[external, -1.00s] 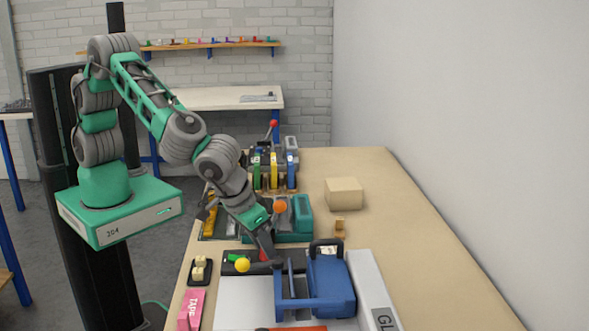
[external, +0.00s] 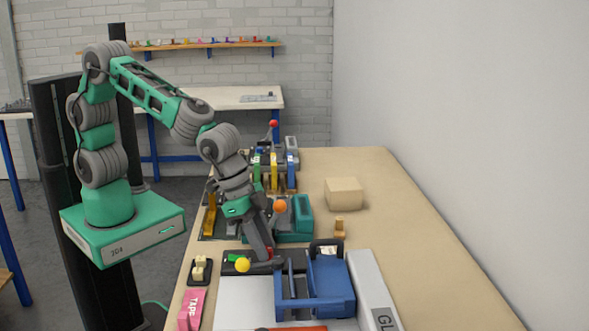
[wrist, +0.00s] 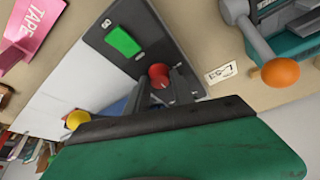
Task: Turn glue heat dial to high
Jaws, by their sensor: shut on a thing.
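The red heat dial (wrist: 159,75) sits on a dark control panel (wrist: 112,18), near a green rocker switch (wrist: 123,41). The dial is also just visible in the external view (external: 269,251), mostly hidden by my gripper. My gripper (wrist: 165,90) is shut on the dial, with its fingers at the dial's sides. In the external view my gripper (external: 262,262) reaches down to the panel from above. A small label (wrist: 222,72) with low-to-high style marks lies beside the panel. The dial's pointer setting cannot be read.
A yellow ball knob (external: 242,265) stands close to my gripper. An orange ball knob (external: 280,207) on a teal machine stands just behind. A blue press frame (external: 330,288) is at the right front. A pink tape box (external: 191,310) lies at the left front.

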